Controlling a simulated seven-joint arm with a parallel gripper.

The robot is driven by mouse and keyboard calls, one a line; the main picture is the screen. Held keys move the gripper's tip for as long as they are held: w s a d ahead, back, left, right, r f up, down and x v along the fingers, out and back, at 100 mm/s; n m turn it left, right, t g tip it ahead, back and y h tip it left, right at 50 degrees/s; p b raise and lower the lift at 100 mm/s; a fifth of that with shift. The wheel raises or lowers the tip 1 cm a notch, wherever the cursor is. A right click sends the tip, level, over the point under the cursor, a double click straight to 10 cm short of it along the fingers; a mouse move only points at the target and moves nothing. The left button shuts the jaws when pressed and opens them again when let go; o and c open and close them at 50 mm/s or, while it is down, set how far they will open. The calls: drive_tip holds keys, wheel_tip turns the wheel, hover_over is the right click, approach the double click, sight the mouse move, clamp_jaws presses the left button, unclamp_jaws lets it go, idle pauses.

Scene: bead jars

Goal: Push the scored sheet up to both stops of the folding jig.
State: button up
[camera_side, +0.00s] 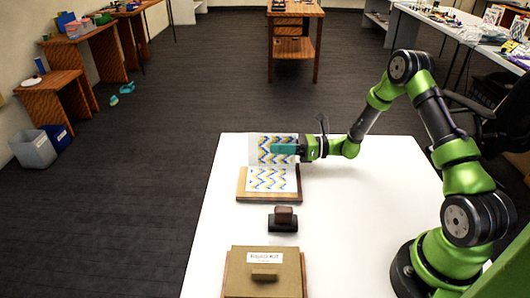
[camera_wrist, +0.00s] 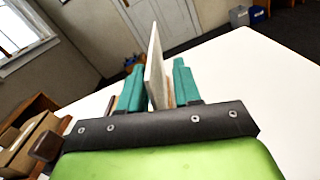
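The patterned sheet (camera_side: 267,179) has a blue and yellow zigzag print. Its near part lies flat on the wooden folding jig (camera_side: 241,192), and a far part with the same print stands up behind it. My gripper (camera_side: 284,149) is at that raised part, reaching in from the right with teal fingers. In the wrist view a thin pale panel (camera_wrist: 153,62) stands between the fingers (camera_wrist: 157,85), which are apart. A gap shows beside the right finger; contact on the left cannot be told. The jig's stops are not clear to see.
A dark block with a brown handle (camera_side: 283,218) stands on the white table (camera_side: 355,190) in front of the jig. Nearer is a labelled brown kit box (camera_side: 262,275). The table is clear right of the jig.

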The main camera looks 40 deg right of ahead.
clamp_jaws()
drive_tip(key=shift+s+a, duration=0.1)
drive_tip(key=shift+s+a, duration=0.75)
drive_tip(key=shift+a, duration=0.05)
drive_tip(key=shift+o, duration=0.4)
unclamp_jaws()
drive_tip(key=v, duration=1.7)
drive_tip(key=shift+r, duration=0.1)
